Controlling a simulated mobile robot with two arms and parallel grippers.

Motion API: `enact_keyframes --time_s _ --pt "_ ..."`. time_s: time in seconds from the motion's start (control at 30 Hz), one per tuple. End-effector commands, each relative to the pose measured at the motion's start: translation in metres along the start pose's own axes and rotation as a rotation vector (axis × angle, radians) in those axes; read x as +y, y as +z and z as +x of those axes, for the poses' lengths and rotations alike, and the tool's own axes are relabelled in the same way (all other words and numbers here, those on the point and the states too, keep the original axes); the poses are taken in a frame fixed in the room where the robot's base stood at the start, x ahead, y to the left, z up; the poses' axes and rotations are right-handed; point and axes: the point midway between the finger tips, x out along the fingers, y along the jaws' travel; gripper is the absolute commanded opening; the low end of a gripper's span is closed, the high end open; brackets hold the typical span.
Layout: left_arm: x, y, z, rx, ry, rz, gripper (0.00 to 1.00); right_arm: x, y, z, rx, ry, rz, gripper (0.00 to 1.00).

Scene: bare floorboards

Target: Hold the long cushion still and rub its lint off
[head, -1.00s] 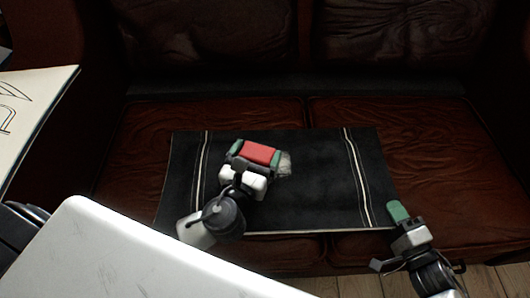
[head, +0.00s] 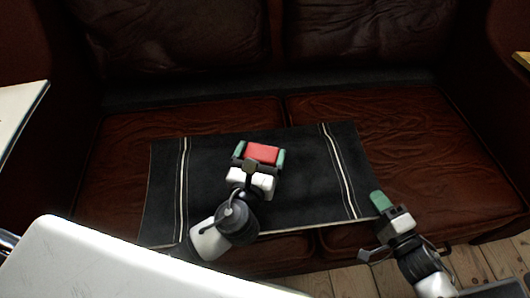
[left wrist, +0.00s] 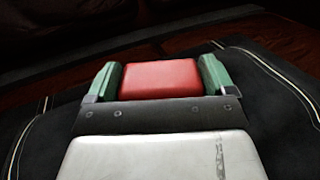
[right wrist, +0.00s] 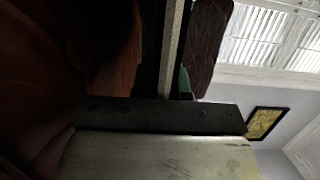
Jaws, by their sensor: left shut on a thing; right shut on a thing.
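The long cushion (head: 300,165) is flat and black, with pale stripes near both ends, and lies across the seat of a brown leather sofa. My left gripper (head: 262,154) is shut on a red block-shaped lint rubber (head: 263,152), over the middle of the cushion. The left wrist view shows the red rubber (left wrist: 160,78) between green fingers; its underside is hidden. No lint shows now; any under the rubber or gripper is hidden. My right gripper (head: 379,202) is shut on the cushion's front right corner. The right wrist view shows the cushion edge-on (right wrist: 172,50).
The sofa seat (head: 440,150) is bare to the right of the cushion. The sofa back (head: 370,40) rises behind. A white surface (head: 110,265) fills the lower left, and a pale panel (head: 18,110) stands at the left edge. Floorboards (head: 465,265) show at the lower right.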

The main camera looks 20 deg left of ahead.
Motion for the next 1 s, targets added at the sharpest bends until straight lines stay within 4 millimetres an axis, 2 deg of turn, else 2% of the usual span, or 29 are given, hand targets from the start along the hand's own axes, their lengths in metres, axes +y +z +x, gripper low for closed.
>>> enact_keyframes --time_s 0.57,0.63,0.7,1.0 --pt "0.05 0.001 -0.021 0.001 0.002 0.004 0.59 0.001 0.0 0.0 0.0 0.001 0.001 0.0" --pt "0.05 0.005 -0.021 -0.002 0.003 0.0 0.59 0.001 0.0 0.0 0.0 0.001 0.001 0.0" --pt "0.05 0.021 -0.021 -0.006 -0.001 -0.001 0.59 0.001 0.0 0.0 0.0 0.001 0.001 0.0" --pt "0.049 0.046 -0.021 -0.004 0.0 -0.001 0.59 0.001 0.0 0.0 0.0 0.001 0.001 0.0"
